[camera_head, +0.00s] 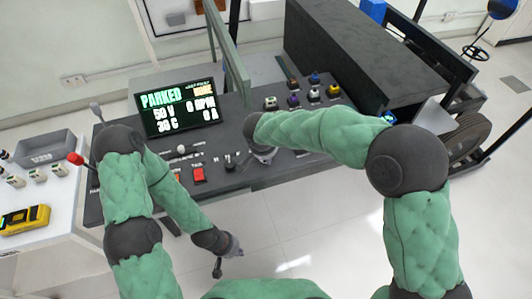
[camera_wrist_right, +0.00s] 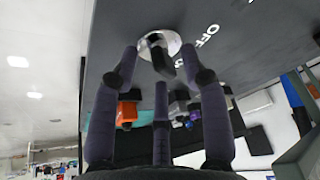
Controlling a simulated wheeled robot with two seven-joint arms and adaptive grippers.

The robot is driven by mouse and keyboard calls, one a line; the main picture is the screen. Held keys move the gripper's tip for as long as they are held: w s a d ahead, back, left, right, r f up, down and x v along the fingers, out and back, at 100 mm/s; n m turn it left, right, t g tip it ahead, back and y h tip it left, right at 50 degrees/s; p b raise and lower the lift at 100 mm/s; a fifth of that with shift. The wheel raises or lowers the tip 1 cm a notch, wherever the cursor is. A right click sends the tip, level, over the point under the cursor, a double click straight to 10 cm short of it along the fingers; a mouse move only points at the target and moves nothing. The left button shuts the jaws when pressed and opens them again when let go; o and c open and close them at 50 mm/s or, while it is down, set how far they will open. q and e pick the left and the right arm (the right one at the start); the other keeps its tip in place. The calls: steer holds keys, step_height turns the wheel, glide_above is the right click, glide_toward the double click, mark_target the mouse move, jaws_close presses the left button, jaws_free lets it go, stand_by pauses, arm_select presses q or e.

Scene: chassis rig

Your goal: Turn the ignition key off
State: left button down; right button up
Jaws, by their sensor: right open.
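The ignition key (camera_wrist_right: 161,54) is a dark key in a round silver switch plate (camera_wrist_right: 172,42) on the dark console panel, in the right wrist view. White "OFF" lettering (camera_wrist_right: 208,35) is printed beside the plate. My right gripper (camera_wrist_right: 157,65) is open, with its fingers spread around the key; I cannot tell whether any finger touches it. In the head view my right forearm mostly hides the right gripper and the key. My left gripper (camera_head: 228,258) hangs low in front of the console, open and empty, away from the panel.
The console carries a display (camera_head: 176,104) reading "PARKED", a red switch (camera_head: 198,174) and several coloured buttons (camera_head: 293,101). A red-knobbed lever (camera_head: 75,159) stands at its left. A side table with a yellow device (camera_head: 25,219) is at far left. Floor in front is clear.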

jaws_close()
steer(key=shift+n, duration=0.4)
steer(key=shift+d+r+n+y, duration=0.1)
steer(key=shift+d+n+y, duration=0.05)
steer(key=shift+n+y, duration=0.4)
steer(key=shift+w+d+n+y+p, duration=0.1)
steer(key=shift+n+y+p, duration=0.15)
steer(key=shift+n+p, duration=0.6)
steer(key=n+y+p, duration=0.1)
steer(key=n+p, duration=0.1)
steer(key=p, duration=0.2)
steer(key=n+p, duration=0.3)
steer(key=p, duration=0.2)
steer(key=n+g+y+p, duration=0.1)
steer(key=n+p, duration=0.1)
steer(key=p, duration=0.3)
steer(key=shift+w+d+r+n+y, duration=0.15)
steer(key=shift+w+n+y, duration=0.15)
steer(key=shift+n, duration=0.1)
steer(key=shift+f+n+p, duration=0.2)
steer(key=shift+n+p, duration=0.2)
steer(key=shift+p, duration=0.6)
steer(key=shift+g, duration=0.3)
